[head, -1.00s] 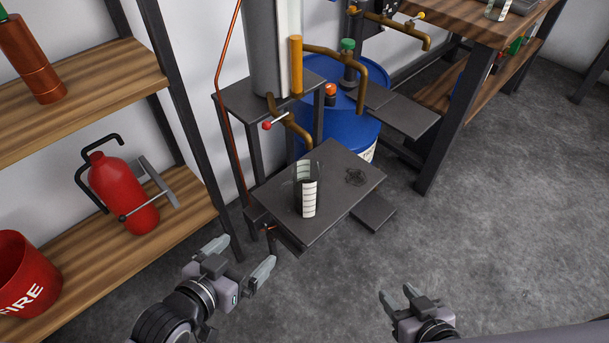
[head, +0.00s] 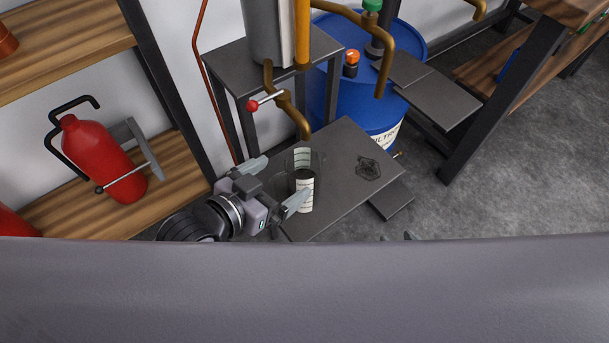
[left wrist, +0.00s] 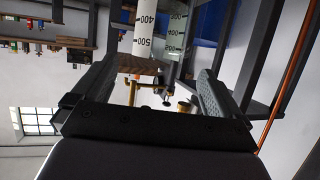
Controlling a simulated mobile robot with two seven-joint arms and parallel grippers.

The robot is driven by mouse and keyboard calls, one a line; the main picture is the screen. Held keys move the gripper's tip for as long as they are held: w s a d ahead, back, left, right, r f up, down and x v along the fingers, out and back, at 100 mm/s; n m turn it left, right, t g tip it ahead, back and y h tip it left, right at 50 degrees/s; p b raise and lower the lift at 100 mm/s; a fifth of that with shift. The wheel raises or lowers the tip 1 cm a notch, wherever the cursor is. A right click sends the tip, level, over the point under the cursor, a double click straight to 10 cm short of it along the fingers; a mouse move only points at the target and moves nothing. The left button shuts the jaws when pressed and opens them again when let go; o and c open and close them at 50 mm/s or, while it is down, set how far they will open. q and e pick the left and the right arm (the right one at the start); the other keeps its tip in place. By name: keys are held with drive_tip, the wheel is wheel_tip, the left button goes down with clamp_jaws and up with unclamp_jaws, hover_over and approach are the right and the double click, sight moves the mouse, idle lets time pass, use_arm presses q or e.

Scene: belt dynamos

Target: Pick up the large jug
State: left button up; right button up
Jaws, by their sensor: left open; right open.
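The large jug (head: 304,190) is a clear glass vessel with a white marked scale strip. It stands upright on a dark metal plate (head: 340,185) below the brass tap. My left gripper (head: 278,184) is open, with its two fingers at the jug's left side, one farther back and one nearer in front. In the left wrist view the jug's scale (left wrist: 148,35) shows at the top between the open fingers, beyond the tips. Contact cannot be told. Only a small tip of my right gripper (head: 408,236) shows above the grey edge; the rest is hidden.
A brass tap with a red-knobbed lever (head: 265,101) hangs just behind the jug. A blue drum (head: 350,100) stands behind the plate. A wooden shelf with a red extinguisher (head: 98,160) is on the left. The floor on the right is clear.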

sight(291, 175)
use_arm(q)
drive_tip(key=x, duration=0.2)
drive_tip(key=b+x, duration=0.1)
drive_tip(key=x, duration=0.2)
drive_tip(key=shift+s+f, duration=0.2)
drive_tip(key=shift+f, duration=0.15)
drive_tip(key=shift+w+d+f, duration=0.2)
drive_tip(key=shift+w+d, duration=0.15)
drive_tip(key=shift+w, duration=0.1)
drive_tip(key=c, duration=1.7)
drive_tip(key=shift+r, duration=0.15)
clamp_jaws()
